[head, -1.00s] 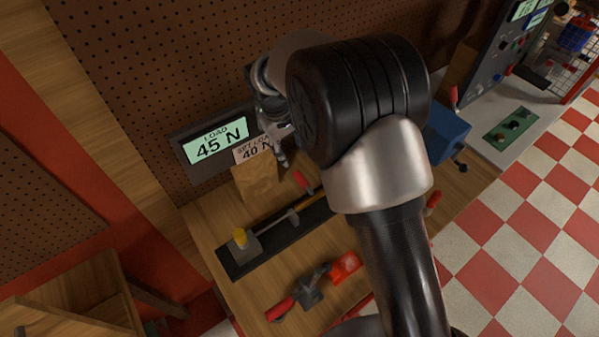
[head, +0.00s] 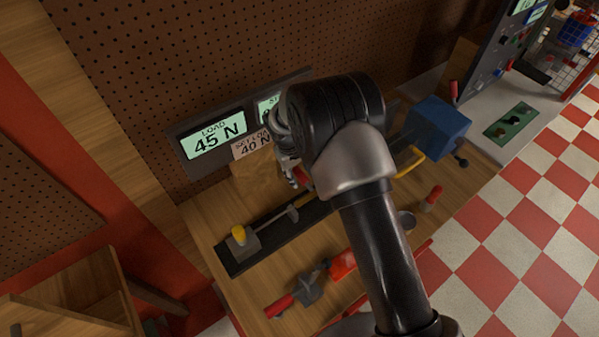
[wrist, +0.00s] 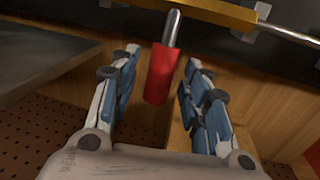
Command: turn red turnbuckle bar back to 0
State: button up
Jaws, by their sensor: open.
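The red turnbuckle bar (wrist: 161,75) shows in the wrist view, a red grip on a short metal rod that reaches up to a yellow turnbuckle body (wrist: 205,11). My gripper (wrist: 161,65) is open, with its blue-padded fingers on either side of the red bar, and neither finger visibly touches it. In the head view my gripper (head: 291,178) is small and partly hidden by my arm, close to the red bar (head: 302,177). The load display (head: 214,139) reads 45 N, and the card below it (head: 252,145) shows 40 N.
The dark rail (head: 238,262) with a yellow-topped block (head: 239,235) lies on the wooden bench. A red-handled clamp tool (head: 308,288) lies in front. A blue box vise (head: 436,125) stands to the right. A pegboard wall (head: 190,60) is behind.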

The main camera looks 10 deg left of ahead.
grip_shut()
dwell(0.5)
